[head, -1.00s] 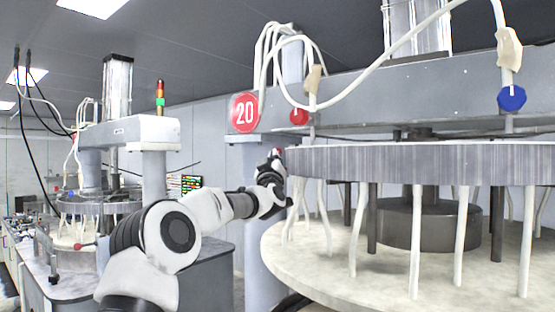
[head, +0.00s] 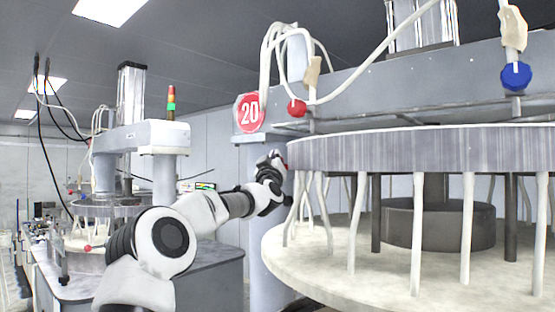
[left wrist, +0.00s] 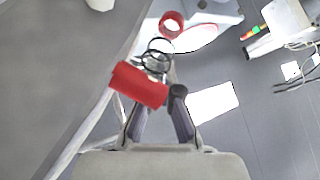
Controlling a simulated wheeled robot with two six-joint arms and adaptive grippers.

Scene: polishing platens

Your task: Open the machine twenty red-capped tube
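The machine marked with a red 20 sign (head: 249,112) fills the right side of the head view. A red cap (head: 296,108) hangs on a white tube at its beam, right of the sign. My left gripper (head: 277,161) is below that cap, beside the left rim of the round grey upper plate (head: 430,150). In the left wrist view, a red cylinder (left wrist: 138,85) lies across the left fingertip and hides it. The two fingers (left wrist: 160,105) stand apart; whether they grip the cylinder is unclear. A red ring (left wrist: 171,24) shows farther off. My right gripper is out of view.
A blue cap (head: 515,76) hangs on another tube at the right. Several white tubes run down from the upper plate toward the pale lower platen (head: 340,265). A second machine (head: 140,137) stands at the left. A grey column (head: 259,220) stands just behind my left gripper.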

